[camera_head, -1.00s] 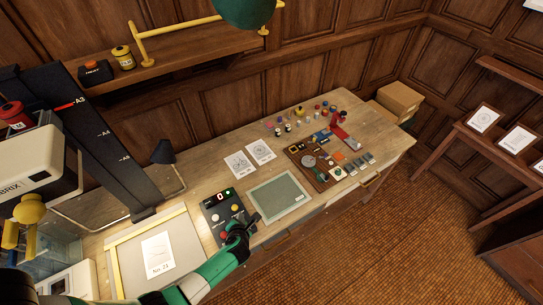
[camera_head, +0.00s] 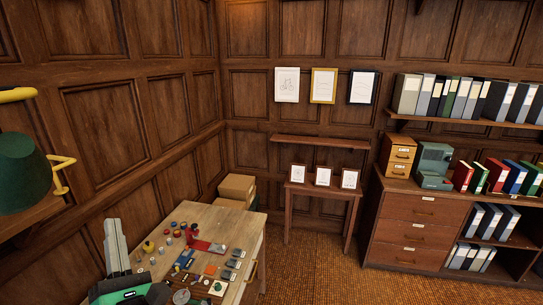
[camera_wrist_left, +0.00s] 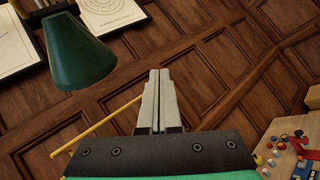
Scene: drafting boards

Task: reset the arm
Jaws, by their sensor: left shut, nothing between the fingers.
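My left gripper (camera_head: 116,243) is raised at the lower left of the head view, in front of the wooden work table (camera_head: 222,218). Its grey fingers point up and lie together, with nothing between them. In the left wrist view the shut fingers (camera_wrist_left: 158,100) stand in front of the wood-panelled wall. My right gripper is in neither view.
A green lamp shade (camera_head: 22,172) with a yellow arm hangs at the left; it also shows in the left wrist view (camera_wrist_left: 80,55). Small bottles and a red stand (camera_head: 192,236) cover the table. Cardboard boxes (camera_head: 237,187), a side table with cards and a drawer cabinet (camera_head: 420,235) stand beyond.

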